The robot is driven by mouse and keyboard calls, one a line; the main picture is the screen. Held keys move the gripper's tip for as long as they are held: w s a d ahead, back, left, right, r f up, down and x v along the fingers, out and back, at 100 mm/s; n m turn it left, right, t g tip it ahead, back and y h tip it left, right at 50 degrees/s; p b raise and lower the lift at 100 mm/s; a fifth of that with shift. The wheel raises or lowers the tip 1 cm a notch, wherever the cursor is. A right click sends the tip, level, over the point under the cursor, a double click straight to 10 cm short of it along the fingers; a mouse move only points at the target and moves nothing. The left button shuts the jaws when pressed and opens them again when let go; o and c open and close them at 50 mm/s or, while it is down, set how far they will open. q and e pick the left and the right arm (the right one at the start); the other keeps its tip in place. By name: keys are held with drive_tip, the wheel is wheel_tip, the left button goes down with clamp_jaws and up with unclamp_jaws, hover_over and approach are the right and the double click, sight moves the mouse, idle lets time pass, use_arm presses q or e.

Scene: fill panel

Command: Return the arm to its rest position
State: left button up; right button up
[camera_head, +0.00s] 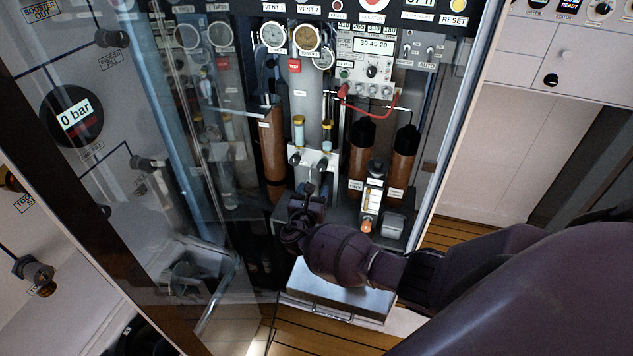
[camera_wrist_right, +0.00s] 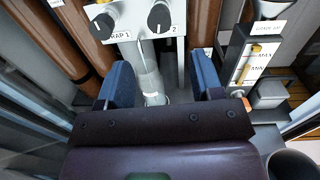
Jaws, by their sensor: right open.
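My right arm (camera_head: 430,275) comes in from the right and reaches into the open cabinet. Its gripper (camera_head: 308,196) is in front of the lower panel, just below the white two-knob block (camera_head: 312,160). In the right wrist view the two blue fingers of the gripper (camera_wrist_right: 161,78) are spread apart. A pale vertical tube (camera_wrist_right: 150,85) shows in the gap between them, and I cannot tell how far behind the fingers it lies. The fingers hold nothing that I can see. My left gripper is not in view.
Brown cylinders (camera_head: 404,155) stand to the right of the gripper. A glass door (camera_head: 150,170) stands on the left. A metal tray (camera_head: 340,290) is below my wrist. Wooden floor (camera_head: 455,236) shows outside the cabinet at right.

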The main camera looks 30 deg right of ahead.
drive_tip(key=shift+s+a, duration=0.2)
idle(0.5)
